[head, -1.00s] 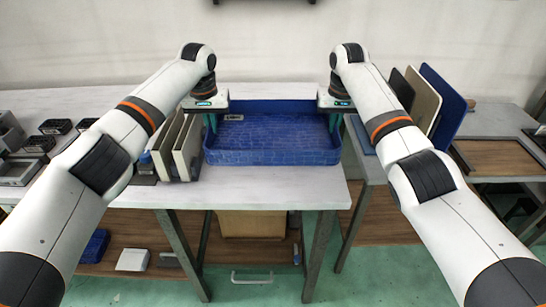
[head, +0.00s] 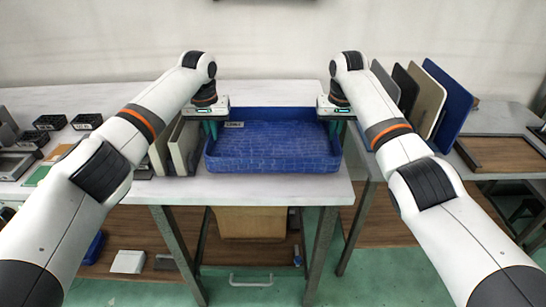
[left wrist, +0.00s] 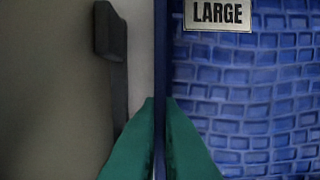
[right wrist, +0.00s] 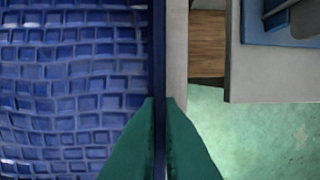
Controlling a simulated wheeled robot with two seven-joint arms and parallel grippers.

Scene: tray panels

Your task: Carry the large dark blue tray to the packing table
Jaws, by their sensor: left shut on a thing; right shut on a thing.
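The large dark blue tray (head: 270,166) is in the middle of the head view, over the light table (head: 240,188), with its front near the table's front edge. I cannot tell whether it touches the table. It is empty inside, with a brick-like pattern and a "LARGE" label (left wrist: 217,14) at its left end. My left gripper (head: 213,126) is shut on the tray's left wall (left wrist: 160,60). My right gripper (head: 334,126) is shut on its right wall (right wrist: 159,60). Both wrist views show the wall between the green fingertips.
Upright panels (head: 185,148) stand close to the tray's left side. On the right, a second table beyond a narrow gap carries tilted panels, one blue (head: 452,100). A brown-topped tray (head: 503,154) lies further right. Small black boxes (head: 50,122) are at the far left. Green floor (head: 250,290) shows in front.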

